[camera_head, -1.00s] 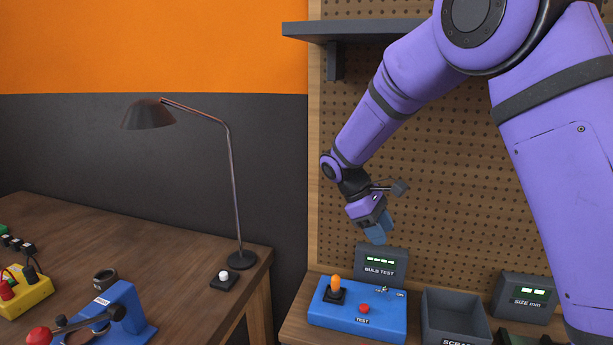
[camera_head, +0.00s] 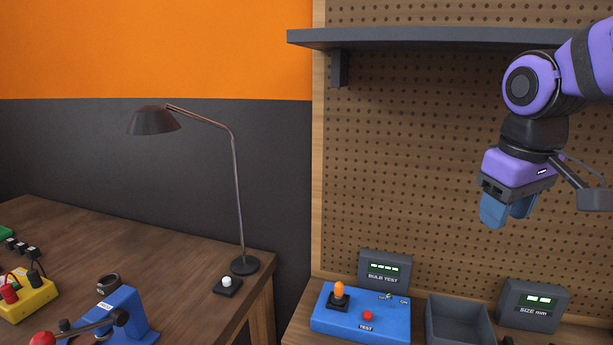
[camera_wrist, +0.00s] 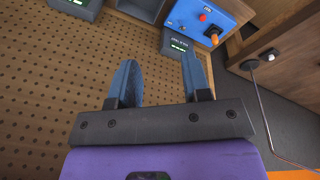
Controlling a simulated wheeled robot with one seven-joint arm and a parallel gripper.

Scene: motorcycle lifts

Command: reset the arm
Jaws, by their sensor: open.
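My purple arm reaches in from the right edge of the head view. My gripper (camera_head: 507,212) hangs in the air in front of the pegboard, above the bench and below the shelf. Its two blue fingers point down and are spread apart with nothing between them. The wrist view also shows my gripper (camera_wrist: 163,78) open and empty, with the pegboard behind it.
A grey shelf (camera_head: 420,38) juts from the pegboard (camera_head: 400,140). Below stand a blue tester (camera_head: 340,322), a BULB TEST display (camera_head: 385,270), a grey bin (camera_head: 459,328) and a SIZE mm display (camera_head: 532,306). A lamp (camera_head: 238,190) and a blue press (camera_head: 125,310) are left.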

